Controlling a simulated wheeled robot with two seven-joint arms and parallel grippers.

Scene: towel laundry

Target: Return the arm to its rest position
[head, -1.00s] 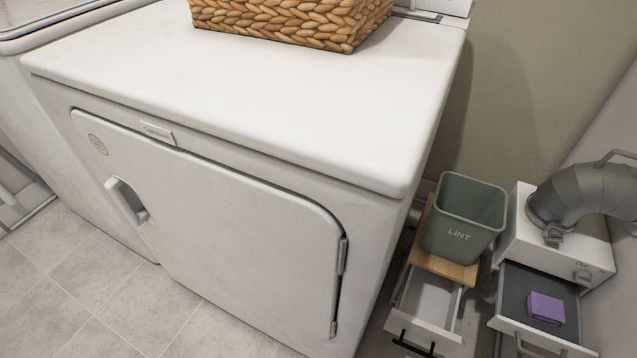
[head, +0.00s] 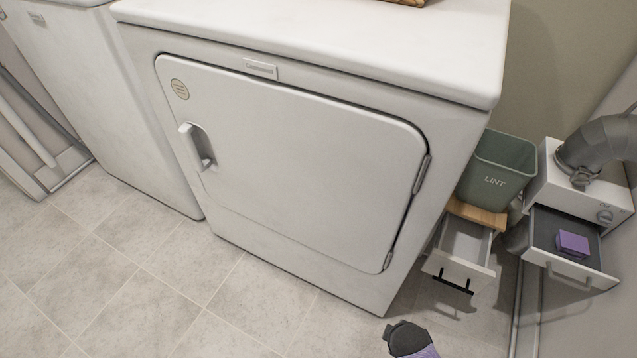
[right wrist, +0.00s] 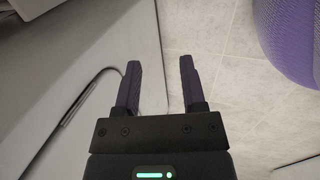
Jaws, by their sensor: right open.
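My right gripper (right wrist: 158,62) shows in the right wrist view. Its two dark purple fingers are apart, with nothing between them, over white panels at the left and the tiled floor at the right. A black and purple part of my own arm (head: 408,341) shows at the bottom of the head view, in front of the dryer's lower right. My left gripper is in neither view.
The white dryer (head: 290,150) has its door shut. At its right, a green LINT bin (head: 497,165) stands on a wooden-topped unit with an open drawer (head: 462,262). Beside it, another open drawer (head: 585,275) holds a purple block (head: 572,243). Tiled floor (head: 130,270) is clear at the left.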

